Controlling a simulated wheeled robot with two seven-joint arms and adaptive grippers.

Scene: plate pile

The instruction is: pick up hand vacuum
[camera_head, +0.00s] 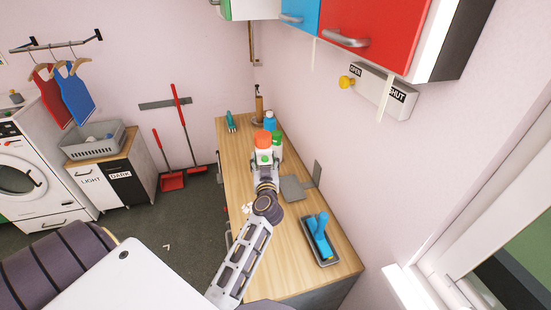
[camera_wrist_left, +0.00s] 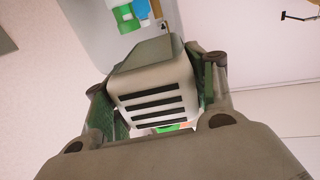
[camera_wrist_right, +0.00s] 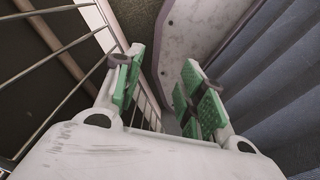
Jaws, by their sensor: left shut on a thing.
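The hand vacuum (camera_wrist_left: 152,95) seems to be the pale, boxy body with black vent slots that fills the middle of the left wrist view. In the head view, its white and orange body (camera_head: 263,141) shows over the far half of the wooden counter (camera_head: 240,180). My left gripper (camera_head: 264,172) is shut on it, with a green-padded finger on each side, as the left wrist view also shows (camera_wrist_left: 155,100). I cannot tell whether it touches the counter. My right gripper (camera_wrist_right: 165,90) is open and empty in the right wrist view, and is out of the head view.
A grey tray with a blue-handled tool (camera_head: 320,238) lies on the near counter. A flat grey piece (camera_head: 291,189) lies mid-counter. Blue and green bottles (camera_head: 270,121) stand at the far end. Wall cabinets (camera_head: 380,30) hang above.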

